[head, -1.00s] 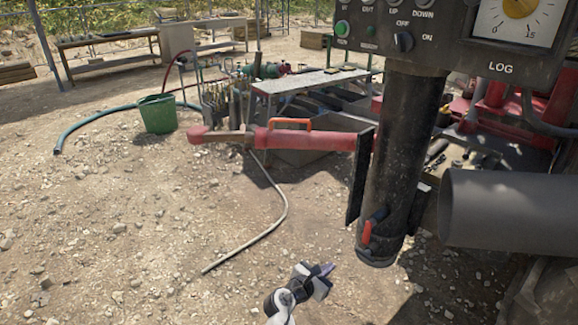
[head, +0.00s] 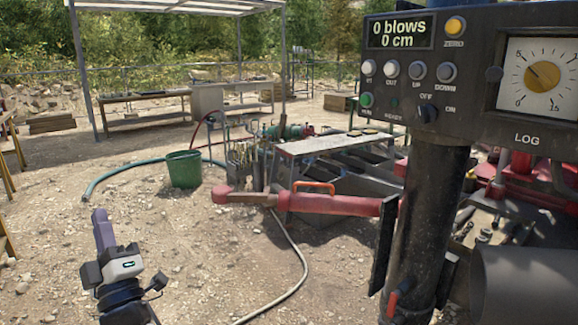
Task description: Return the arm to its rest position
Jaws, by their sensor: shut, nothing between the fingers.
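My gripper (head: 101,226) is at the lower left of the head view, raised above the gravel ground and pointing up the picture. Its purple-grey fingers are together with nothing between them. The white and black wrist is below them, and the rest of my arm runs out at the bottom edge. The gripper is apart from everything around it.
At right stands a control panel (head: 470,75) reading "0 blows, 0 cm", on a dark column (head: 425,215). A red cylinder with an orange handle (head: 335,203) extends left from it. A green bucket (head: 184,169), hoses and a metal table (head: 318,143) lie beyond. Gravel around the gripper is clear.

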